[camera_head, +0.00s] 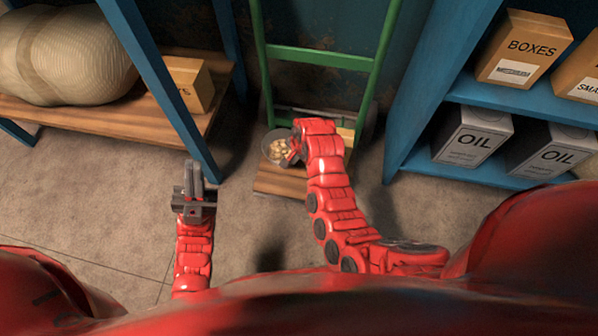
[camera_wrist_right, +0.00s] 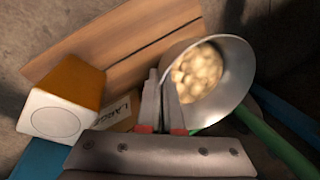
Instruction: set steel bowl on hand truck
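The steel bowl (camera_head: 270,147) holds several pale round pieces and is over the wooden base (camera_head: 283,183) of the green hand truck (camera_head: 318,59). In the right wrist view the bowl (camera_wrist_right: 239,75) looks tilted, with the planks (camera_wrist_right: 115,45) behind it. My right gripper (camera_wrist_right: 162,100) has its fingers close together at the bowl's near rim and appears shut on it. In the head view the right gripper (camera_head: 291,153) is partly hidden by its wrist. I cannot tell if the bowl touches the planks. My left gripper (camera_head: 195,177) is shut and empty, away from the truck.
Blue shelves with boxes (camera_head: 524,48) and OIL cans (camera_head: 472,137) stand right. A left shelf holds a wrapped bundle (camera_head: 65,55). A blue post (camera_head: 160,85) stands near my left gripper.

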